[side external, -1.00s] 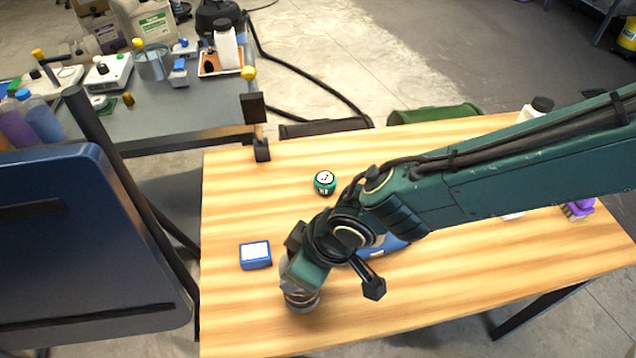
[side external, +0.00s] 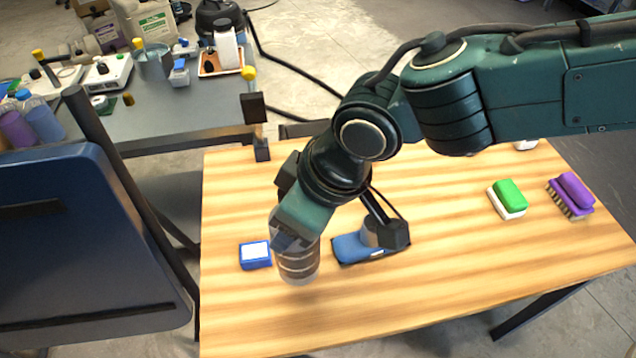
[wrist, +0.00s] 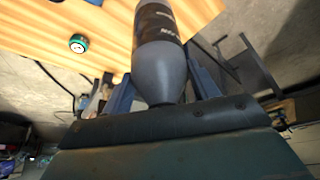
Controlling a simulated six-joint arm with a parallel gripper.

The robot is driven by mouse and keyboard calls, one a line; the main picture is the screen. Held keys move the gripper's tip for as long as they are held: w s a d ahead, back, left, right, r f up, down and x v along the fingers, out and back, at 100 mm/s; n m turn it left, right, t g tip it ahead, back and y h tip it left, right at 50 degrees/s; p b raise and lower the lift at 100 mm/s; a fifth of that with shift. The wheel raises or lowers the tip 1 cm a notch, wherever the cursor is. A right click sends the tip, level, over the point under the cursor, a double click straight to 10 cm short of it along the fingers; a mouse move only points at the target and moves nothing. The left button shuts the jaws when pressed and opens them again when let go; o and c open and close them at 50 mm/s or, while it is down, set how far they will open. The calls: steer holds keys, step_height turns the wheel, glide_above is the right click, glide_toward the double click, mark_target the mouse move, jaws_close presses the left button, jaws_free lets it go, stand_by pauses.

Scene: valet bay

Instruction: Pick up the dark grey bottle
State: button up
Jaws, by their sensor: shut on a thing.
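My gripper (side external: 290,236) is shut on the dark grey bottle (side external: 300,266), pointing down near the front left of the wooden table. The bottle looks roughly upright, and its lower part shows below my jaws. It appears to be held above the tabletop. In the wrist view the bottle (wrist: 158,62) fills the upper middle, with a dark label band and a tapering grey shoulder. The jaws lie on either side of it, partly hidden by the bottle.
A small blue box (side external: 255,256) sits close left of the bottle, and a blue tool (side external: 352,248) lies to its right. A green-and-white brush (side external: 508,198) and a purple brush (side external: 571,195) lie far right. A green tin (wrist: 78,43) shows in the wrist view. The front right is clear.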

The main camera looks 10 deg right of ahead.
step_height(320, 180, up, 7)
stand_by(0.3)
stand_by(0.5)
